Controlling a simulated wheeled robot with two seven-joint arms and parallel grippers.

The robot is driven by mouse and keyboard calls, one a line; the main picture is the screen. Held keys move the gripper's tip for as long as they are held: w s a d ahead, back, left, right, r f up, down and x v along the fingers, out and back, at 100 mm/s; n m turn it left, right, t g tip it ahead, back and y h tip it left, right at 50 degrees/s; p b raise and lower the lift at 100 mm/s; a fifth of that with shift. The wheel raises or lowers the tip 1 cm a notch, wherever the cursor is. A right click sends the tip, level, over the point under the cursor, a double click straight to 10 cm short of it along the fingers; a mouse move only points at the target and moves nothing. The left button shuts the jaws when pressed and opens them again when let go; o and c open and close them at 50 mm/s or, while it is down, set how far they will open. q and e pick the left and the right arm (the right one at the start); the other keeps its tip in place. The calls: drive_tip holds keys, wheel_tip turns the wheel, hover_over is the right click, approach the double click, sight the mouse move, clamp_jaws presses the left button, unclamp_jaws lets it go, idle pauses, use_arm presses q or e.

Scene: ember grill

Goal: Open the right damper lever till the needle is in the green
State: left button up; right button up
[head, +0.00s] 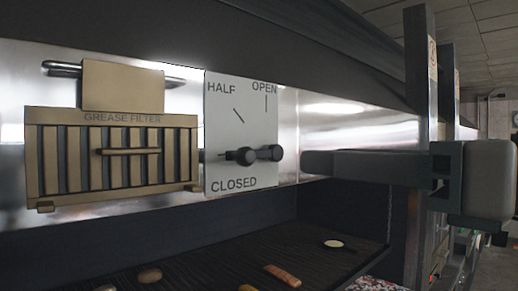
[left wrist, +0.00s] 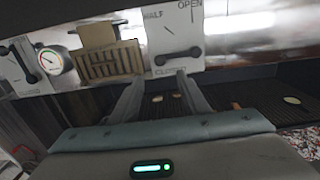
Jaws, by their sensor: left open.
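The damper panel (head: 222,110) is a white plate marked HALF, OPEN and CLOSED. Its black damper lever (head: 262,154) lies nearly level, just above the word CLOSED and well below the OPEN mark. The lever also shows level in the left wrist view (left wrist: 178,55). A round gauge (left wrist: 52,62) with a pale face stands to the left in the left wrist view; its needle is too small to read surely. My left gripper (head: 310,163) is right of the lever in the head view, apart from it. In the left wrist view its fingers are spread, with nothing between them. My right gripper is not in view.
A tan grease filter (head: 112,155) hangs left of the panel. Another white lever panel (left wrist: 22,70) stands left of the gauge. Below is a dark grill (head: 215,255) with several food pieces. A dark post (head: 419,70) stands at the right.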

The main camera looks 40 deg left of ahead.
sight(251, 155)
use_arm(q)
drive_tip(key=a+p, duration=0.1)
drive_tip(key=a, duration=0.3)
drive_tip(key=a+p, duration=0.2)
drive_tip(key=a, duration=0.2)
drive_tip(key=w+a+p, duration=0.1)
drive_tip(key=a+p, duration=0.1)
drive_tip(key=a, duration=0.2)
drive_tip(key=shift+a+r, duration=0.1)
drive_tip(key=shift+a, duration=0.05)
drive_tip(key=shift+w+a+p, duration=0.1)
drive_tip(key=shift+a+p, duration=0.25)
drive_tip(key=shift+a, duration=0.4)
clamp_jaws()
